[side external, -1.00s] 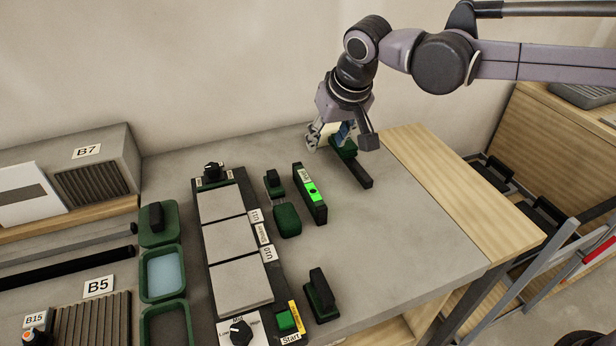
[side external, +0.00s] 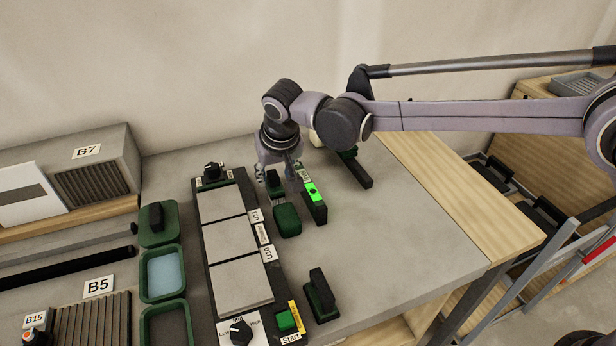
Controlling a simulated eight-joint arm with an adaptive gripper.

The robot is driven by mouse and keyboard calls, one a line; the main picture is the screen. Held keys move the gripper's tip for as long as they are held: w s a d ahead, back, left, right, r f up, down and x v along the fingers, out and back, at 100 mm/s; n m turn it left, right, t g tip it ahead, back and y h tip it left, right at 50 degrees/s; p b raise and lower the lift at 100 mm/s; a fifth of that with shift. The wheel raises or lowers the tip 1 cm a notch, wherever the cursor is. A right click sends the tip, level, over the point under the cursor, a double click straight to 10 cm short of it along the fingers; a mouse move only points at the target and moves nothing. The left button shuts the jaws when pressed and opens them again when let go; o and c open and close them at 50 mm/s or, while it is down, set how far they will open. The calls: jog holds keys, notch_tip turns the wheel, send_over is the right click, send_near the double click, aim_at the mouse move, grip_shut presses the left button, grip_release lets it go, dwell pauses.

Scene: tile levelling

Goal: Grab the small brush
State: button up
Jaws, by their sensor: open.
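My gripper (side external: 275,175) is open and points down at the far part of the grey table. Its fingers are close around or just above a small dark block with an upright black grip and green base (side external: 275,187); I cannot tell if they touch it. Just nearer the camera lies a rounded green piece with thin bristle-like wires (side external: 287,220), which looks like the small brush. The gripper partly hides the dark block, and the brush's wire end is close to it.
A spirit level with a bright green window (side external: 313,197) stands close to the right of my gripper. A long dark-handled tool (side external: 355,172) lies further right. Grey tiles (side external: 238,283) sit in a dark frame to the left. A black-handled green block (side external: 321,297) stands nearer the camera.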

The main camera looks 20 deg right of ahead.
aim_at(274, 177)
jog(key=x, duration=0.4)
jog(key=shift+w+a+f, duration=0.1)
jog(key=shift+w+f, duration=0.05)
jog(key=shift+f, duration=0.25)
jog(key=shift+c, duration=0.3)
grip_shut()
jog(key=shift+r, duration=0.1)
